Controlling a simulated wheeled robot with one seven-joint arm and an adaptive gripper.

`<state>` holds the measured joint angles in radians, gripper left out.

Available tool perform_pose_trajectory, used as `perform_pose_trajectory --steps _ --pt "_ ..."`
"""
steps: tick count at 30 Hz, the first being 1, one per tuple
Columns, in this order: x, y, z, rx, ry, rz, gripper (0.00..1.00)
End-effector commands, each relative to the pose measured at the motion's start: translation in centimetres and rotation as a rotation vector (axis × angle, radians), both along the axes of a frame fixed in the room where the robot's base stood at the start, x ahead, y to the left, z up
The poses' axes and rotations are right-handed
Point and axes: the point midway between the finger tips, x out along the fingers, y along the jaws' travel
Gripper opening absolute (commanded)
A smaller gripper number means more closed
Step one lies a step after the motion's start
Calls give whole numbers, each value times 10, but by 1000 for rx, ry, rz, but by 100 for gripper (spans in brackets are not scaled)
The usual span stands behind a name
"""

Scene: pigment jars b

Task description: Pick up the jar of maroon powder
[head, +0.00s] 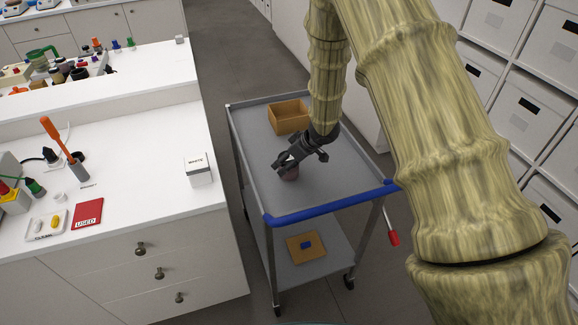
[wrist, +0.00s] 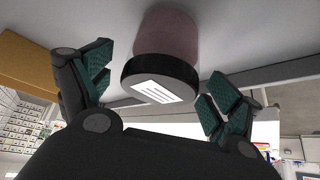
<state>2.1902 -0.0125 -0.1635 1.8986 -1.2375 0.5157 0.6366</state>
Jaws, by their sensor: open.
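The jar of maroon powder (wrist: 166,36) stands on the cart's grey top. In the wrist view its dull maroon body shows behind a black lid (wrist: 180,66) with a white label (wrist: 157,90). My gripper (wrist: 158,95) is open, with one green-padded finger to each side of the jar; gaps show between the pads and the lid. In the head view my gripper (head: 283,166) is low over the cart top, and the jar (head: 290,174) shows only partly beneath it.
The grey cart (head: 255,155) has a blue handle (head: 325,204). An open cardboard box (head: 289,117) stands at its far end. A white counter (head: 130,150) with a small white box (head: 198,169) and several tools is to the left. White storage boxes (head: 520,122) line the right.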

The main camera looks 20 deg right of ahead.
Motion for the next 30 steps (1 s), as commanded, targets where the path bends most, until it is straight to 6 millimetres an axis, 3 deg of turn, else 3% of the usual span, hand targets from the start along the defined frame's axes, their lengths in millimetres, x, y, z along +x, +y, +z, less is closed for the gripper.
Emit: perform_pose_trajectory --steps 5,13,23,30 --pt "0 0 0 0 0 0 87" --pt "0 0 0 0 0 0 38" --pt "0 0 2 1 -1 0 37" --pt "1 -1 17 0 -3 -1 37"
